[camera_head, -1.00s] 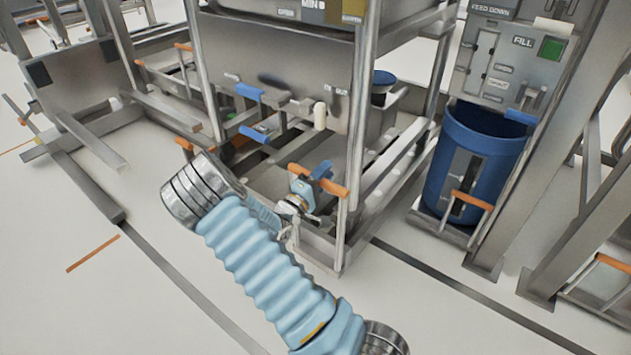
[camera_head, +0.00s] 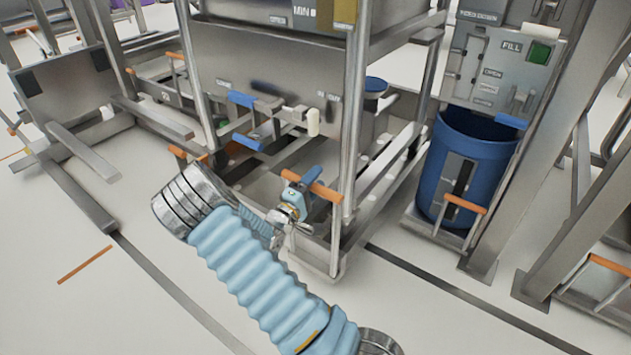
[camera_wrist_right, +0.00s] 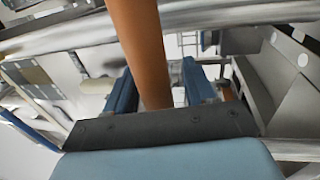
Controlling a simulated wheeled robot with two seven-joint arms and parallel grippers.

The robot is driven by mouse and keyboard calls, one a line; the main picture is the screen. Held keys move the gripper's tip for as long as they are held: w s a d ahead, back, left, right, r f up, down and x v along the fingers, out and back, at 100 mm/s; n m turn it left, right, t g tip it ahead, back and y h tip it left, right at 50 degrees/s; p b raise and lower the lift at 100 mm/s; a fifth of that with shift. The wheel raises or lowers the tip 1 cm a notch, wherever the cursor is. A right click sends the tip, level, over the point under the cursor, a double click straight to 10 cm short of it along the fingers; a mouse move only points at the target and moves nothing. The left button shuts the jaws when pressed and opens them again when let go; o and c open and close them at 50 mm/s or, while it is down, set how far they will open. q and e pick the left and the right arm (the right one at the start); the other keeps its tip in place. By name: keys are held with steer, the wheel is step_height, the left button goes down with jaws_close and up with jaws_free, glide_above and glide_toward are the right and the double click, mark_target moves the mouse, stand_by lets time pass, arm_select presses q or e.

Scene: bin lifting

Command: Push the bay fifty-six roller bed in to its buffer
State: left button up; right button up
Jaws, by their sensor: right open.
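A low metal frame with orange-gripped handles stands at the centre under a steel hopper (camera_head: 270,80); I cannot read a bay number, so I cannot tell whether it is the bay fifty-six roller bed. One orange handle (camera_head: 325,191) is at its near front corner, beside an upright post. My right gripper (camera_head: 303,187) is at this handle. In the right wrist view the orange bar (camera_wrist_right: 142,50) runs between the two blue fingers of my right gripper (camera_wrist_right: 158,88), which stand apart with gaps beside the bar. My left gripper is not in view.
A blue drum (camera_head: 490,150) stands right of the frame under a panel marked FILL (camera_head: 505,65). Metal posts rise at the far right. Another metal frame (camera_head: 65,90) is at the left. The pale floor in front is clear, with a dark strip (camera_head: 180,290) and an orange line (camera_head: 84,265).

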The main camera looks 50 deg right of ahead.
steer(key=v, duration=1.3)
steer(key=shift+a, duration=0.2)
steer(key=shift+c, duration=0.2)
